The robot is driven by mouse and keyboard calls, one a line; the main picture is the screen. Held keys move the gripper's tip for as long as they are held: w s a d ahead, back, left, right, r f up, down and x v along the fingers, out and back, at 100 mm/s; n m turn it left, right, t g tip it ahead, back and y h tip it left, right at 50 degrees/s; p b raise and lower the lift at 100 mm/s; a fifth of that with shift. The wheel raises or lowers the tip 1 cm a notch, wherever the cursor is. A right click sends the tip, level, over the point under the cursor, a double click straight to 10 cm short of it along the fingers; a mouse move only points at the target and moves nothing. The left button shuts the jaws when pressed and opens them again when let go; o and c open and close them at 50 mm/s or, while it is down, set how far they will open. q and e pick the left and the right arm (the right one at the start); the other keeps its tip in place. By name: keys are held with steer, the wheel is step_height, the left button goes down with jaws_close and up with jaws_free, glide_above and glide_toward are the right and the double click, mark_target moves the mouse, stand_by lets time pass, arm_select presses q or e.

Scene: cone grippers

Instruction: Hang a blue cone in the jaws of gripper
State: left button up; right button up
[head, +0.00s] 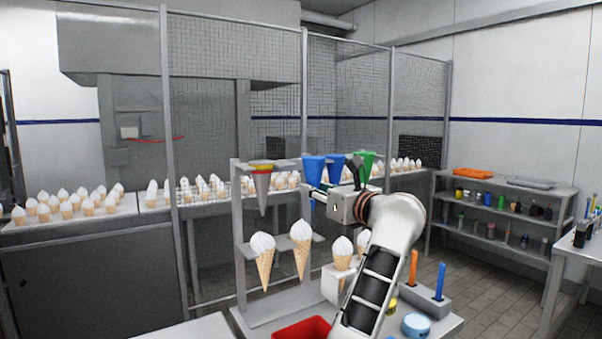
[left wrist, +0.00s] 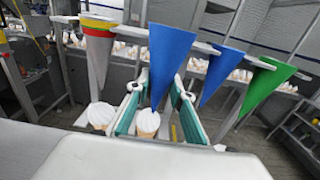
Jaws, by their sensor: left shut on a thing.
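A blue cone (head: 313,168) hangs point down near the upper bar of the grey rack (head: 240,215). My left gripper (head: 318,196) is shut on this cone. In the left wrist view the cone (left wrist: 168,55) stands between the teal fingers of the left gripper (left wrist: 158,112), its point between them. Whether the bar still bears it I cannot tell. A second blue cone (head: 338,165) hangs just right of it and also shows in the left wrist view (left wrist: 222,72). My right gripper is not in view.
A grey cone with yellow and red bands (head: 262,185) and a green cone (head: 368,163) hang on the same rack. Ice cream cones (head: 301,248) stand in its lower bar. Below are a red tray (head: 302,330) and orange and blue sticks (head: 440,280).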

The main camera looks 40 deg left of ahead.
arm_select(q)
steer(key=shift+v, duration=1.5)
